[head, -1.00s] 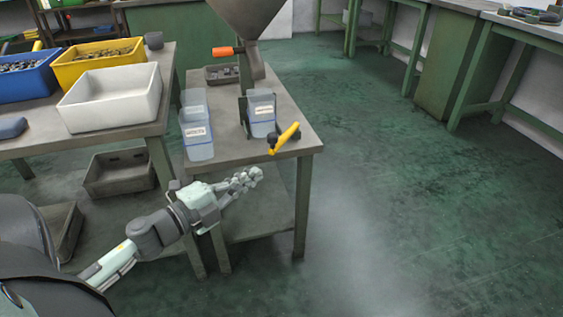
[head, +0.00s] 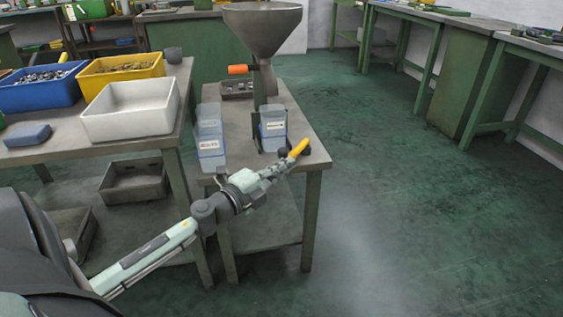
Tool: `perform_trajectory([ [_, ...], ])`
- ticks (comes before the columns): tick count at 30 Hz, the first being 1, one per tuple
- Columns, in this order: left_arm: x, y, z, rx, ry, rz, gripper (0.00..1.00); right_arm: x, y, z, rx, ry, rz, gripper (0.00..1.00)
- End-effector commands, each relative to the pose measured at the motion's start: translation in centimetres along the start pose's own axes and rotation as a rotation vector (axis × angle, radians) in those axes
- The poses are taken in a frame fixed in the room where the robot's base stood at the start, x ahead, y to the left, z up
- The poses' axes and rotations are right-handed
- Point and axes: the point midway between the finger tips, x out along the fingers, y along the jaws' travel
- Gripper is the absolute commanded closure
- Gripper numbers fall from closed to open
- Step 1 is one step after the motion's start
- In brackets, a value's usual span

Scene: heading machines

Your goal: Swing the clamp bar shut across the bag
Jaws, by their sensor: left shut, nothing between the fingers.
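The clamp bar (head: 300,146) has a yellow end that sticks out at the front right of the small table, with a dark part beside it. A clear labelled bag (head: 273,132) stands upright under the funnel, behind and left of the bar. My left gripper (head: 288,162) is shut and empty. Its fingertips are right at the bar's near side; I cannot tell whether they touch it. The fingers hide the bar's lower end. The bar points out from the bag and does not lie across it. My right gripper is not in view.
A metal funnel (head: 262,28) with an orange handle (head: 238,70) stands over the small table (head: 300,116). More clear bags (head: 210,145) stand at its left. A white bin (head: 128,110) is on the left bench. The floor to the right is open.

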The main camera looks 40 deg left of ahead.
Motion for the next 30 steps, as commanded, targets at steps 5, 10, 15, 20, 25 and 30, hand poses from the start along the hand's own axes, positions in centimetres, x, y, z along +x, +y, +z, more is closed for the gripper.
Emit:
perform_trajectory([
  [5,0.4,0.1,1.4,-0.001,0.001,-0.001,1.0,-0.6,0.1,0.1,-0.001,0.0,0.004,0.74],
  [10,0.4,0.0,1.7,-0.001,0.001,0.0,1.0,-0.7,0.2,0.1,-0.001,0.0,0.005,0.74],
  [15,0.4,0.0,1.7,-0.001,0.001,0.0,1.0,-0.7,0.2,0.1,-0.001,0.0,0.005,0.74],
  [20,0.3,0.5,2.1,0.001,0.019,0.002,1.0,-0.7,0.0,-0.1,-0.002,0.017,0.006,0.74],
  [25,-0.1,0.8,3.9,0.003,0.102,0.002,1.0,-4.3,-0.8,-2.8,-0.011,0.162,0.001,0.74],
  [30,-0.6,-0.1,8.1,-0.001,0.122,0.001,1.0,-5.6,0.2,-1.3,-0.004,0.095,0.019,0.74],
])
